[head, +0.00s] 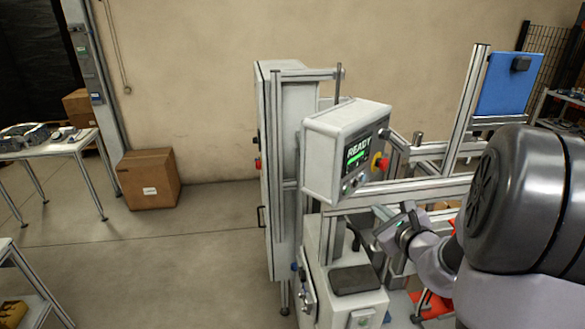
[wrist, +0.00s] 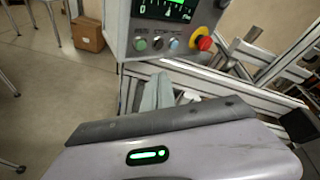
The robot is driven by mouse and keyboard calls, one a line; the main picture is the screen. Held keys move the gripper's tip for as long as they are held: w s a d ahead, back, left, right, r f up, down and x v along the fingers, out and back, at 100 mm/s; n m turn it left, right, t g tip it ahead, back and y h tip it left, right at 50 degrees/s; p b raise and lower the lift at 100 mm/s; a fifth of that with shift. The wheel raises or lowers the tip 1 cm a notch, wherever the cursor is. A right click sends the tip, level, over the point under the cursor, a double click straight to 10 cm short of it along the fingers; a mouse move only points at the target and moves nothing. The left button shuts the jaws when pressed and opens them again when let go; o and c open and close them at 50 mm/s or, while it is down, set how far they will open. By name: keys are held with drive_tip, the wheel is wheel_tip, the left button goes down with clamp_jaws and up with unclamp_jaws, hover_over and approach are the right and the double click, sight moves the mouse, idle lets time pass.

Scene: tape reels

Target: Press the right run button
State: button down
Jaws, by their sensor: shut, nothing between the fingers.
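The control panel (head: 343,150) is a pale box with a lit green "READY" screen. In the wrist view its lower face shows a green button (wrist: 140,44), a dark button (wrist: 158,43), a whitish button (wrist: 174,43) and a red mushroom knob on yellow (wrist: 203,41). No label readable here tells me which is the right run button. My gripper (wrist: 158,88) is shut and empty, its pale fingertips below the button row and apart from it in the picture. In the head view my gripper (head: 388,234) is below and to the right of the panel.
Metal frame rails (head: 405,190) run right of the panel. A tall grey cabinet (head: 275,170) stands to its left. Below is a pale machine box with a dark pad (head: 355,280). A blue board (head: 503,83) is at upper right. Open floor lies left.

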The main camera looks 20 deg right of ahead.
sight(347, 191)
drive_tip(key=d+m, duration=0.1)
drive_tip(key=s+d+h, duration=0.1)
drive_tip(key=d, duration=0.1)
drive_tip(key=shift+s+f+m, duration=0.15)
drive_tip(key=shift+m, duration=0.25)
drive_tip(key=shift+a, duration=0.1)
drive_tip(key=w+a, duration=0.4)
drive_tip(key=w, duration=0.4)
drive_tip(key=shift+p, duration=0.4)
idle(1.3)
drive_tip(key=shift+w+a, duration=0.1)
drive_tip(key=shift+w, duration=0.3)
